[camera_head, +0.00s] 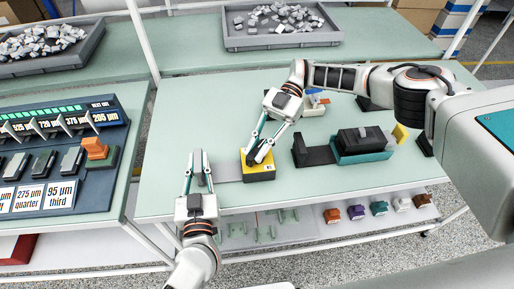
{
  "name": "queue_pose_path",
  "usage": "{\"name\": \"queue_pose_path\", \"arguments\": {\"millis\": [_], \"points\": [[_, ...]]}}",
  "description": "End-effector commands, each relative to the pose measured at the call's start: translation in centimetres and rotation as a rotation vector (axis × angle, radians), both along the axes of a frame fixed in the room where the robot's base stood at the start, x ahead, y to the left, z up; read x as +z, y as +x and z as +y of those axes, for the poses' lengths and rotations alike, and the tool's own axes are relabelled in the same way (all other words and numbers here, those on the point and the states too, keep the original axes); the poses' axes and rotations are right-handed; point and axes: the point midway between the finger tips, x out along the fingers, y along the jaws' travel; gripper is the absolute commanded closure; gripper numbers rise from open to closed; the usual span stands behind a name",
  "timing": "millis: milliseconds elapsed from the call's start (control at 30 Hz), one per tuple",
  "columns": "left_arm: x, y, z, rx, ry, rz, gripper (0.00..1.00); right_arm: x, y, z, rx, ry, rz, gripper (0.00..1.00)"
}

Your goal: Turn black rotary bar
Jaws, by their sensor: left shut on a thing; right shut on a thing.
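A yellow box (262,175) stands on the green table, with a black rotary bar (258,157) on top, partly hidden by my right gripper. My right gripper (257,153) reaches down from the upper right and is shut on the black bar. My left gripper (197,163) is left of the yellow box, near the table's left side. It is shut on a small grey part, mostly hidden between its fingers; I cannot tell exactly what it is. A flat grey plate (229,173) lies between my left gripper and the yellow box.
A black and teal fixture (362,147) stands right of the box. A blue panel with labelled slots (55,150) is on the left table. Grey bins of parts (283,40) stand at the back. Coloured blocks (356,212) sit on a lower shelf. The table's front left is clear.

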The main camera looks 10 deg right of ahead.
Motion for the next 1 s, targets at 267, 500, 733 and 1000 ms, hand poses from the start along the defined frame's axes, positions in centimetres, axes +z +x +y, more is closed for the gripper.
{"name": "queue_pose_path", "arguments": {"millis": [267,500,733,1000], "points": [[0.07,0.04,0.04,0.001,-0.001,-0.002,1.0,-0.43,-0.16,-0.08,0.066,-0.009,0.001,1.0],[0.07,0.05,0.05,0.001,-0.001,-0.002,1.0,-0.34,-0.17,-0.08,0.078,-0.007,0.002,1.0],[0.07,0.05,0.07,0.002,-0.001,-0.002,1.0,-0.34,-0.18,-0.07,0.078,-0.007,0.002,1.0],[0.07,0.06,0.07,0.002,0.0,-0.002,1.0,-0.18,-0.11,-0.02,0.076,-0.004,0.002,0.69]]}}
